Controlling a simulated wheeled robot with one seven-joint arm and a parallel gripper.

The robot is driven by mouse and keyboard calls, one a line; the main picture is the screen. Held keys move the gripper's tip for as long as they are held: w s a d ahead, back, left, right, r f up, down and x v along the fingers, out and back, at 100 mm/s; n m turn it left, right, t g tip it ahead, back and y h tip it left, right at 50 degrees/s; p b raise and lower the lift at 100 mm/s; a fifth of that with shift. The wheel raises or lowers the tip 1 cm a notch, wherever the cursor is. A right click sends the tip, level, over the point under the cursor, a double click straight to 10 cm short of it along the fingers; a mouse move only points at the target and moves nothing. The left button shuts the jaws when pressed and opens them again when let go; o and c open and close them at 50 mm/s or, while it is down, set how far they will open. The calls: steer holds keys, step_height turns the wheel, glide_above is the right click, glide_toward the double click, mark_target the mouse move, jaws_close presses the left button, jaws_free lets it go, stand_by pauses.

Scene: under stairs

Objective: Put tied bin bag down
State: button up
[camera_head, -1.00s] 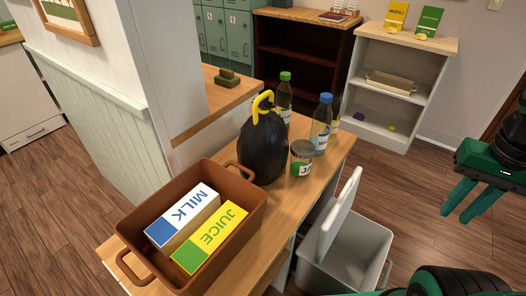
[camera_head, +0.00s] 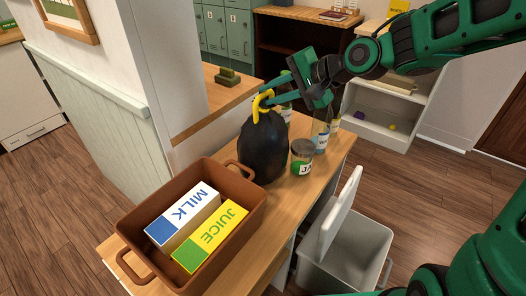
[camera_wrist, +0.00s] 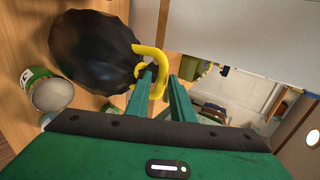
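The tied bin bag (camera_head: 264,148) is black with a yellow tie loop (camera_head: 262,104) on top. It stands upright on the wooden counter (camera_head: 325,158), between the brown crate and the jar. My gripper (camera_head: 272,91) reaches in from the right, with its green fingertips at the loop. In the wrist view, the bag (camera_wrist: 88,48) is at upper left and the loop (camera_wrist: 157,76) lies at the fingers. My gripper (camera_wrist: 163,80) shows a clear gap between its fingers, with part of the loop in it. The fingers do not look closed on the loop.
The brown crate (camera_head: 252,212) holds a milk carton (camera_head: 184,217) and a juice carton (camera_head: 211,236). A jar (camera_head: 302,157) and bottles (camera_head: 320,130) stand close to the bag, below my arm. An open white bin (camera_head: 355,250) stands on the floor beside the counter.

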steer(key=shift+x, duration=3.55)
steer(key=shift+a+r, duration=0.1)
steer(key=shift+r, duration=0.05)
steer(key=shift+c, duration=0.7)
jaws_close()
steer(key=shift+w, duration=0.15)
